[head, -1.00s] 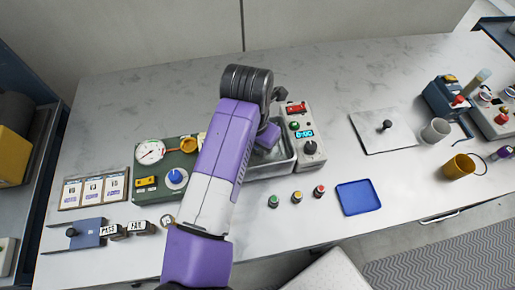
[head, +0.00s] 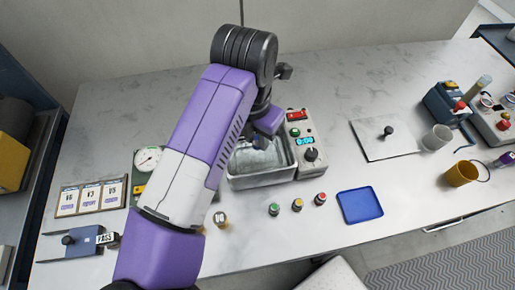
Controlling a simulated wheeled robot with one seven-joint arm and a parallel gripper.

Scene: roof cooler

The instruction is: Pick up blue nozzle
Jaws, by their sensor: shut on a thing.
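My gripper (head: 256,139) is over the metal basin (head: 262,181), just below the purple wrist. It is small and partly hidden by the arm. It is shut on a small dark bluish piece (head: 258,145), which I take to be the blue nozzle. Its shape is hard to make out at this size. The piece shows against the pale inside of the basin; I cannot tell whether it touches anything there.
A control box (head: 308,155) with a lit display stands right of the basin. Several coloured buttons (head: 297,205) and a blue tray (head: 360,204) are in front. The back of the bench is clear.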

